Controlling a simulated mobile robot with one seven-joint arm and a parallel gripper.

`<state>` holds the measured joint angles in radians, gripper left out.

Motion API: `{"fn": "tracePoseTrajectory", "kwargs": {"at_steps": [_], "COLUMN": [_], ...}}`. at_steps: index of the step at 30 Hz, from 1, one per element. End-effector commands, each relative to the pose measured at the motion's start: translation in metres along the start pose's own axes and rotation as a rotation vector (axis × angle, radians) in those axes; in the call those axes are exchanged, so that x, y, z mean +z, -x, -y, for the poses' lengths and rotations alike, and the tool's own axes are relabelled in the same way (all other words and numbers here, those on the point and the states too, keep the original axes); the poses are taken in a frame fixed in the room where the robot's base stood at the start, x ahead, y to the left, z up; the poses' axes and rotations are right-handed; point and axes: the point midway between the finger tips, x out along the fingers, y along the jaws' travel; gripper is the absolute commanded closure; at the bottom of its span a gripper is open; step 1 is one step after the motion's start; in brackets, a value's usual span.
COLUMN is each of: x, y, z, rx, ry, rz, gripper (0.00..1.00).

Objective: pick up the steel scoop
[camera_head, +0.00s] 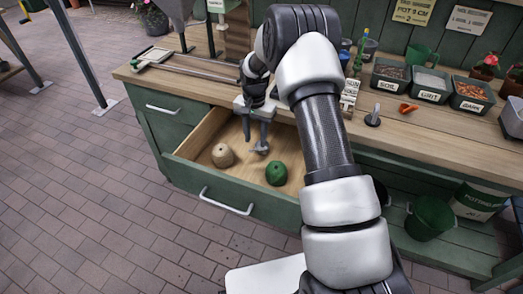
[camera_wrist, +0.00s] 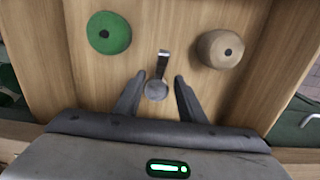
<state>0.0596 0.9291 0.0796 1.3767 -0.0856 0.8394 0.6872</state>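The steel scoop (camera_wrist: 156,90) lies in the open wooden drawer (camera_head: 205,130). In the wrist view its round end is between my fingers and its short handle points away from the gripper. It also shows in the head view (camera_head: 262,149), partly hidden by a finger. My gripper (camera_wrist: 160,79) is open, with a finger on each side of the scoop and visible gaps. In the head view my gripper (camera_head: 256,138) reaches down into the drawer. I cannot tell how far the fingertips are above the drawer floor.
In the drawer, a green ball (camera_head: 276,174) and a tan ball (camera_head: 222,155) lie on either side of the scoop. The drawer front (camera_head: 225,200) and walls surround the gripper. Labelled tubs (camera_head: 430,84) and a small grey tool (camera_head: 373,117) stand on the bench.

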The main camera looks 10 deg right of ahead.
Motion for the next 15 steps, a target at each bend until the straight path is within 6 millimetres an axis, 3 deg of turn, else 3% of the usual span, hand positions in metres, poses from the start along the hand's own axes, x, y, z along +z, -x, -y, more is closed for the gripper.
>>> {"fn": "tracePoseTrajectory", "kwargs": {"at_steps": [8, 15], "x": [0.003, 0.009], "y": [-0.017, -0.052], "z": [0.000, -0.001], "rx": [0.000, 0.002], "ry": [0.000, 0.000], "rz": [0.001, 0.002], "gripper": [0.63, 0.63]}}
